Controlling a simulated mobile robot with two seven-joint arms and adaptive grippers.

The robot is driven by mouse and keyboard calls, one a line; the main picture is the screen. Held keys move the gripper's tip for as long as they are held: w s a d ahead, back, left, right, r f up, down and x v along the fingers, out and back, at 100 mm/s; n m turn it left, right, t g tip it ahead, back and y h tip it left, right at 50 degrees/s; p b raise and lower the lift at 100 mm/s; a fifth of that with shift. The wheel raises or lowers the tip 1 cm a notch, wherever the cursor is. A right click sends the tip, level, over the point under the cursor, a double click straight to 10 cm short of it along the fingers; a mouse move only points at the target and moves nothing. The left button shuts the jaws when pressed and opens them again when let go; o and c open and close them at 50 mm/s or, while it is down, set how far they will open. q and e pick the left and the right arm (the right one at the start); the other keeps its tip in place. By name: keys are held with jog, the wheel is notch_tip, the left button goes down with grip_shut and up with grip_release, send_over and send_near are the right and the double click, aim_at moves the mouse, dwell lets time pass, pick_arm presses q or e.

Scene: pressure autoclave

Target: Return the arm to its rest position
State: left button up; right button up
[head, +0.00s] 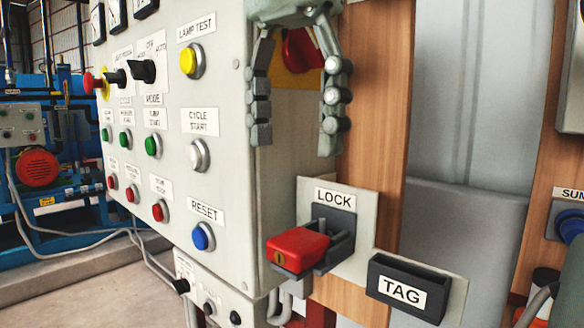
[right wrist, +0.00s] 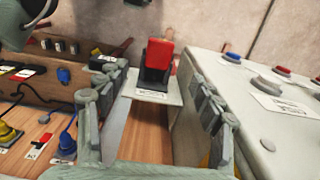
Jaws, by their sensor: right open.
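My right gripper (head: 298,115) hangs from the top of the head view beside the control panel's right edge. Its fingers point down and stand apart with nothing between them. A red padlock (head: 298,250) sits in the holder marked LOCK (head: 334,222), below the gripper and apart from it. In the right wrist view the red padlock (right wrist: 161,57) stands ahead, beyond the open fingers of the gripper (right wrist: 165,100). A red knob (head: 302,50) on a yellow plate shows partly behind the gripper's fingers. My left gripper is not in view.
The grey control panel (head: 232,165) with buttons and switches stands close on the left of the gripper. A dark TAG holder (head: 408,288) is at the lower right. Wooden boards (head: 375,110) and a grey surface (head: 466,100) lie behind. Blue machinery (head: 70,200) stands far left.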

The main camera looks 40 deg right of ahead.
aim_at(289, 242)
jog(key=shift+r, duration=0.35)
notch_tip(289, 242, down, 12)
jog(key=shift+a, duration=0.4)
dwell(0.3)
jog(key=shift+d, duration=0.15)
